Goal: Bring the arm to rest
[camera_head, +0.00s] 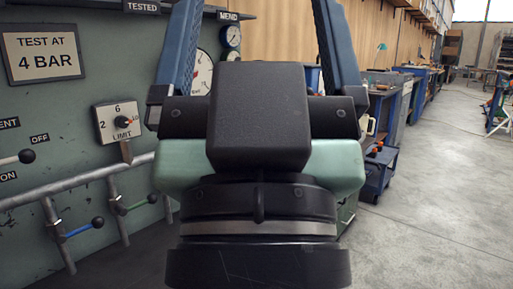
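My gripper (257,30) fills the middle of the head view, close to the camera and pointing up and away. The fingertips run out of the top of the picture. The dark wrist and palm hide part of the green panel (60,120) behind. No flanged pipe can be made out as a separate piece.
On the panel at left are a "TEST AT 4 BAR" sign (42,53), a limit dial (118,122), a grey pipe rail (85,178) with several levers, and a gauge (231,36). Blue workbenches (410,85) line the wall at right.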

